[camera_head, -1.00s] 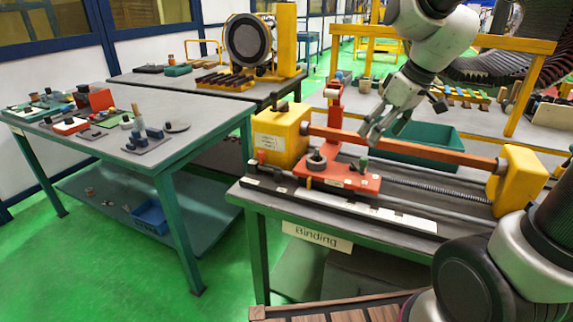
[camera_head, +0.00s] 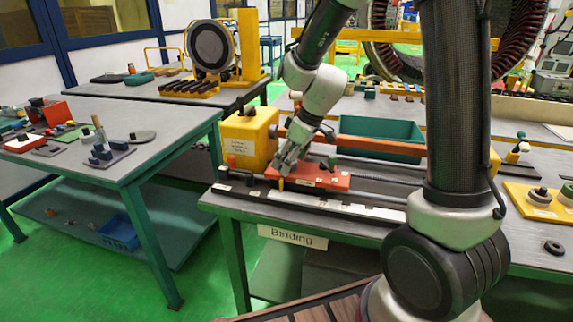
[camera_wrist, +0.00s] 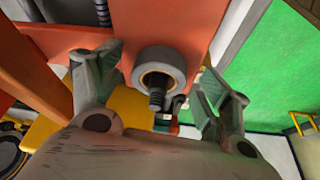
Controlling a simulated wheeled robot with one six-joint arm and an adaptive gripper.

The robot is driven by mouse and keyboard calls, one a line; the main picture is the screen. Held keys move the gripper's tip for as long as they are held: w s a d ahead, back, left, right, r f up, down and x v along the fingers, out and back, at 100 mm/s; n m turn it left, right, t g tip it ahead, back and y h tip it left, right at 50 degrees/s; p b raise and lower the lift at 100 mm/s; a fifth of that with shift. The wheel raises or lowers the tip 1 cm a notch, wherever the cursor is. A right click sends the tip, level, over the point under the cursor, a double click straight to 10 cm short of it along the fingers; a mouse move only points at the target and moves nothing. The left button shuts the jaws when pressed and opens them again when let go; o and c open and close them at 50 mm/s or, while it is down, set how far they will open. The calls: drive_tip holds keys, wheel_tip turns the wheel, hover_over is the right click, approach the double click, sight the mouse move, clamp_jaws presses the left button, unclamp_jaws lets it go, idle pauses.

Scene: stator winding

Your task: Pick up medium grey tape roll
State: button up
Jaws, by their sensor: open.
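A grey tape roll (camera_wrist: 160,68) sits around a dark threaded post on an orange-red fixture (camera_wrist: 176,22) in the wrist view. My gripper (camera_wrist: 162,78) is open, with one finger to the left of the roll and the other to its right. A gap shows on each side, wider on the right. In the head view my gripper (camera_head: 287,168) is low at the left end of the red fixture plate (camera_head: 325,179), and the roll is hidden behind it.
A yellow block (camera_head: 250,139) stands left of my gripper, and an orange bar (camera_head: 380,146) runs behind it. A teal bin (camera_head: 375,136) is farther back. More grey rings (camera_head: 540,196) sit on a yellow plate at right, and a dark ring (camera_head: 554,247) lies on the bench.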

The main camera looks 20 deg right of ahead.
drive_tip(key=c, duration=1.1)
drive_tip(key=shift+r, duration=0.1)
